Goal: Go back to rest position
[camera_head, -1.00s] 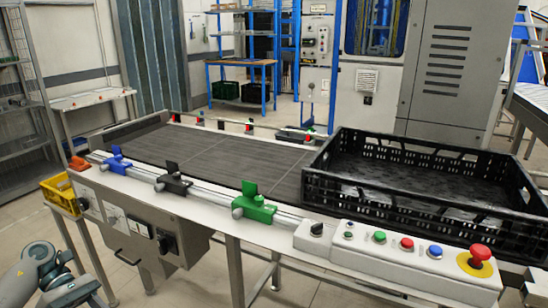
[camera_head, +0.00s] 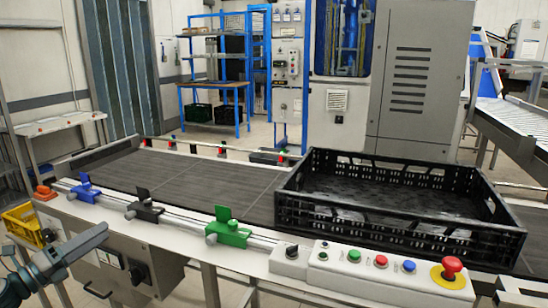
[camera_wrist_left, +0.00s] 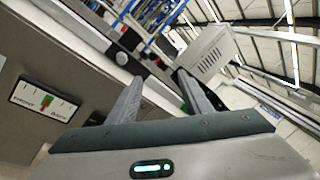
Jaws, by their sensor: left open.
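My left gripper (camera_head: 104,236) is at the lower left of the head view, in front of the conveyor's front panel and right of the yellow bin. In the left wrist view its two fingers (camera_wrist_left: 160,88) stand apart with nothing between them. My right gripper is in neither current view. A black crate (camera_head: 400,222) sits on the right part of the dark conveyor belt (camera_head: 190,178), well away from my left gripper, and looks empty.
A yellow bin (camera_head: 22,224) hangs at the conveyor's left end. Blue (camera_head: 84,187), black (camera_head: 145,206) and green (camera_head: 228,230) clamps line the front rail. A red emergency button (camera_head: 451,267) stands at the front right. The belt left of the crate is clear.

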